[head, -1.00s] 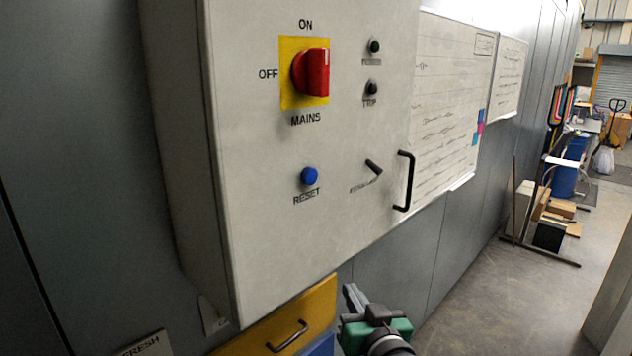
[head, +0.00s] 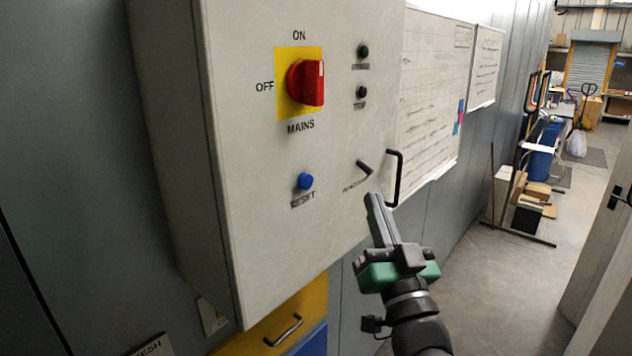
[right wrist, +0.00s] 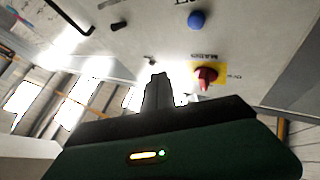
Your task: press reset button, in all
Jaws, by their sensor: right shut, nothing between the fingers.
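The blue reset button (head: 305,181) is on the front of the grey control box, above the label RESET and below the red mains switch (head: 306,82). The button also shows in the right wrist view (right wrist: 197,19), near the top. My right gripper (head: 374,200) is shut and empty. In the head view it is to the right of the button and a little lower, below the box's black handle, apart from the button. In the right wrist view its closed fingers (right wrist: 157,90) point up toward the box. My left gripper is not in view.
The control box (head: 260,230) has a black handle (head: 395,178), a small black lever (head: 364,168) and two small dark indicators (head: 362,70). Yellow and blue drawers (head: 285,325) are below.

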